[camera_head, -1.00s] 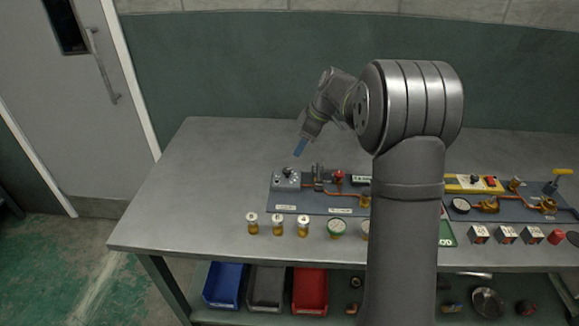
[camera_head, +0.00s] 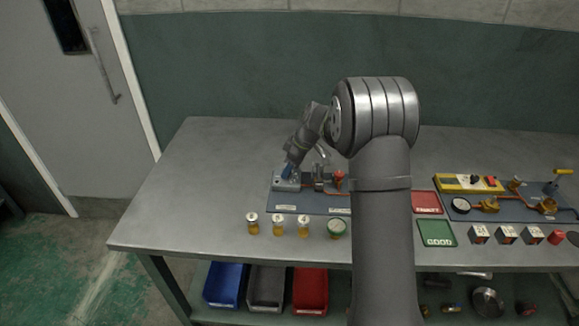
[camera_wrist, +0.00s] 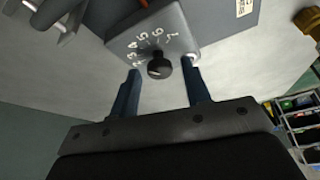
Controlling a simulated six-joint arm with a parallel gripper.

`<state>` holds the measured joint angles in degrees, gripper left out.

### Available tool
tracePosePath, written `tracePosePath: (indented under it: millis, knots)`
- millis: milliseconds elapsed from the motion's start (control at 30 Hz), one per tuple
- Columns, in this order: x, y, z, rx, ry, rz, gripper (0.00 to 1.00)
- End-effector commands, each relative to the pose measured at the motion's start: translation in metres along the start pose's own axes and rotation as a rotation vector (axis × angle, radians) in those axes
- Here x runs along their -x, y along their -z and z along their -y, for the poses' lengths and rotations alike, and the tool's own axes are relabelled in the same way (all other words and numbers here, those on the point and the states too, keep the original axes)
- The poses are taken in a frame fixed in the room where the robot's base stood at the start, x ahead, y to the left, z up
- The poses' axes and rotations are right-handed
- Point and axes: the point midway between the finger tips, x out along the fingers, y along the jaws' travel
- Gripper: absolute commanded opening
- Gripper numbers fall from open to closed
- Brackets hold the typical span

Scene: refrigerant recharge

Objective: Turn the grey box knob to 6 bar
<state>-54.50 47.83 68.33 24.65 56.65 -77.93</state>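The grey box (camera_head: 286,185) sits at the left end of a dark blue board on the bench. In the wrist view the grey box (camera_wrist: 172,24) has numbers from about 3 to 7 in an arc around a black knob (camera_wrist: 158,66). A light pointer mark shows on the knob, but I cannot tell which number it points to. My gripper (camera_wrist: 164,82) is open, with one blue finger on each side of the knob and visible gaps between. In the head view my gripper (camera_head: 287,171) is low over the box and hides the knob.
A metal fitting (camera_head: 318,176) and a red knob (camera_head: 338,178) stand right of the box. Several small bottles (camera_head: 278,226) stand in front. A green tray marked GOOD (camera_head: 437,233) and a red tray (camera_head: 427,203) lie to the right. The bench's left part is clear.

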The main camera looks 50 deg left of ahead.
Motion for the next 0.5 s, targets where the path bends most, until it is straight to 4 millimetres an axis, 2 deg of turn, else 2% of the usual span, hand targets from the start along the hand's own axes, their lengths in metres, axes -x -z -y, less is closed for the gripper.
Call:
tracePosePath:
  millis: [33,167,200,500]
  knots:
    - [0.0002,-0.0001,0.0000,0.000,0.000,0.000,0.33]
    - [0.0003,-0.0001,-0.0001,0.000,0.000,0.000,0.07]
    - [0.0003,-0.0001,-0.0001,0.000,0.000,0.000,0.04]
    - [0.0006,0.0001,0.0003,-0.033,-0.014,0.000,0.04]
